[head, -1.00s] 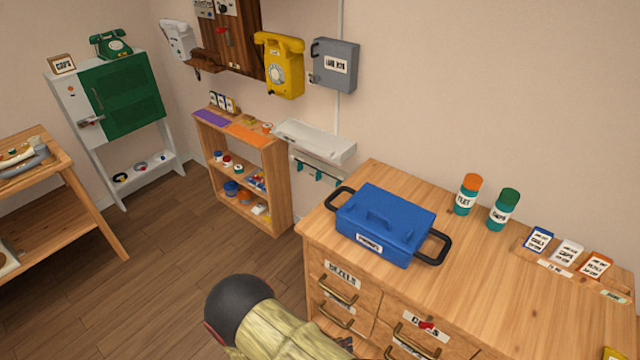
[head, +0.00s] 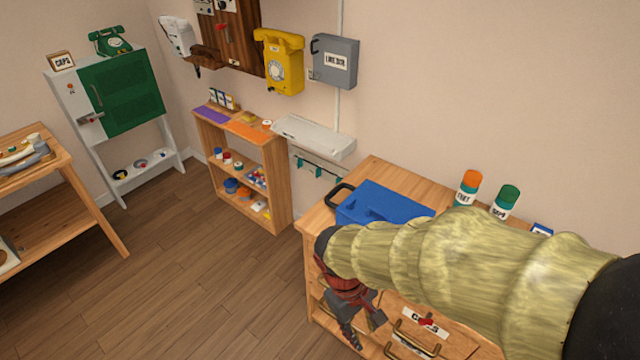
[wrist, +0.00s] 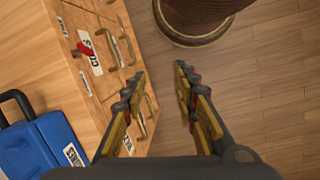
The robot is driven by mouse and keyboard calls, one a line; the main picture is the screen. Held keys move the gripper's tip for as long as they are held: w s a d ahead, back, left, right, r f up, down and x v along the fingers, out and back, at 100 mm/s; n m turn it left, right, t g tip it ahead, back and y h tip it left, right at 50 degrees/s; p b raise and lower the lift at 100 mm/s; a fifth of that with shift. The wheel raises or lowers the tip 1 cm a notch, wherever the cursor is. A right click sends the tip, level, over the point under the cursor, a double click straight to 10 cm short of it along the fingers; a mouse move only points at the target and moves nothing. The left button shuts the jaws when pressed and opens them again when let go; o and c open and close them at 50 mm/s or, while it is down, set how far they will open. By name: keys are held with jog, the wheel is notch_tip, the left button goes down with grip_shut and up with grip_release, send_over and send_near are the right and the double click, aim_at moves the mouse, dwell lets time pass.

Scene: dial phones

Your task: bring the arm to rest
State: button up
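My arm (head: 440,255) reaches in from the right in the head view and crosses in front of the wooden drawer cabinet (head: 312,226). My gripper (head: 355,335) hangs at its end, pointing down in front of the drawers. In the wrist view my gripper (wrist: 162,85) has its two fingers wide apart, with only floor and a drawer edge visible between them. It is open and empty. The blue box (head: 380,205) with black handles stands on the cabinet top, partly hidden by my arm. The box also shows in the wrist view (wrist: 35,150).
Drawers with metal handles (wrist: 112,50) lie close to the left finger. A low shelf (head: 280,185), a green cabinet (head: 128,95) and a wooden table (head: 90,205) stand farther left. Two bottles (head: 468,188) stand behind my arm. The wooden floor (head: 200,270) at left is clear.

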jog(key=s+d+r+m+t+y, duration=0.1)
jog(key=d+r+m+t, duration=0.2)
jog(key=r, duration=0.6)
jog(key=s+d+r+m+t+y, duration=0.1)
jog(key=s+d+r+m+t, duration=0.1)
jog(key=d+r, duration=0.4)
notch_tip(320, 180, up, 4)
jog(key=shift+s+d+f+m+t+y, duration=0.15)
jog(key=shift+d+m+t+y, duration=0.2)
jog(key=shift+m+t, duration=0.6)
jog(key=shift+c, duration=0.2)
